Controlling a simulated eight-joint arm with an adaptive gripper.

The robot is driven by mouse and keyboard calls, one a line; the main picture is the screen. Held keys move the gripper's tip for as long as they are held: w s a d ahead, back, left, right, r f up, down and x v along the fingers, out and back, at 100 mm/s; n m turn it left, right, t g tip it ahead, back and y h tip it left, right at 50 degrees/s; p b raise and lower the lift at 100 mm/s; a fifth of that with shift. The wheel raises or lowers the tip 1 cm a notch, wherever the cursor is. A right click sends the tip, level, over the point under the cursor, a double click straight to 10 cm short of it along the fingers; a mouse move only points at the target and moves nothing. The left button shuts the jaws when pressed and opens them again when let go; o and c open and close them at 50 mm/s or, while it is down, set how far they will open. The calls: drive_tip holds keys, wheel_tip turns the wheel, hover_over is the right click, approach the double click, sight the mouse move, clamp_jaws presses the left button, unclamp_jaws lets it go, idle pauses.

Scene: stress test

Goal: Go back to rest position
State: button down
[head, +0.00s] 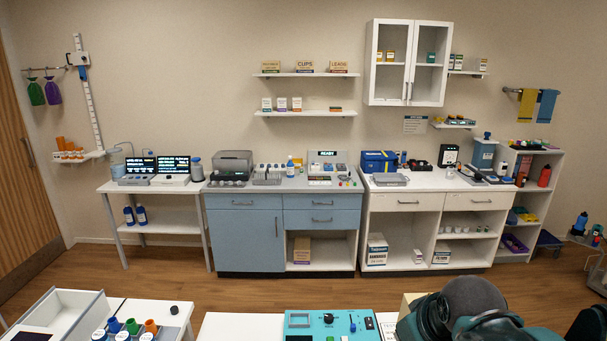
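The task names no object. Dark and teal rounded parts, which look like links of my own arm, show at the bottom right of the head view, over the right end of the near white table. I see no gripper fingers there, so my gripper and anything it may hold are out of view or hidden.
A teal panel device (332,325) stands on the near white table (240,326). An open grey-white drawer box (62,310) and a rack of coloured-cap bottles (130,328) are at the bottom left. Blue cabinets (243,240) and white cabinets (405,225) line the wall. Wooden floor (170,272) between is clear.

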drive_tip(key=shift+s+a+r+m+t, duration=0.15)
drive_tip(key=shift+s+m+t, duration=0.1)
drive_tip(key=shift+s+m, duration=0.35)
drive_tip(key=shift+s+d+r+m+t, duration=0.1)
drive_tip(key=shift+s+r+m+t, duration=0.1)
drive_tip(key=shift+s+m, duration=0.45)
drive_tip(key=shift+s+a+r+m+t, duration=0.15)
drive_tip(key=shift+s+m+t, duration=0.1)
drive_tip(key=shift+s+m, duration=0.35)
